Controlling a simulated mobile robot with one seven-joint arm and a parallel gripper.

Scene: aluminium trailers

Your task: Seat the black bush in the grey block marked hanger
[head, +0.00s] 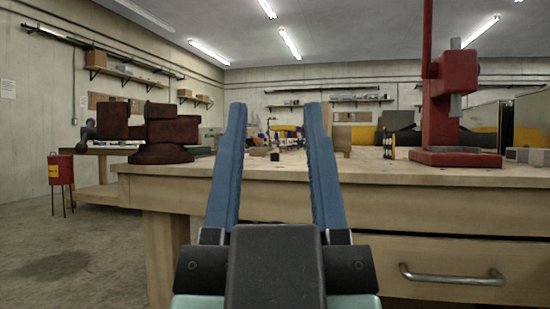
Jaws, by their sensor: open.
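My gripper (275,106) points forward, with its two long blue fingers spread wide apart and nothing held between them. A small dark piece (274,155) stands on the workbench and shows in the gap between the fingers, well beyond them; it may be the black bush, but it is too small to be sure. A light grey block (526,156) lies at the right end of the bench. I can read no hanger mark on it, so I cannot tell if it is the hanger block.
The wooden workbench (440,191) has a drawer with a metal handle (452,277). A dark red vise (165,133) stands at its left and a red press (443,110) at its right. Several small items crowd the bench behind the fingers. A red bin (61,170) stands on the floor at left.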

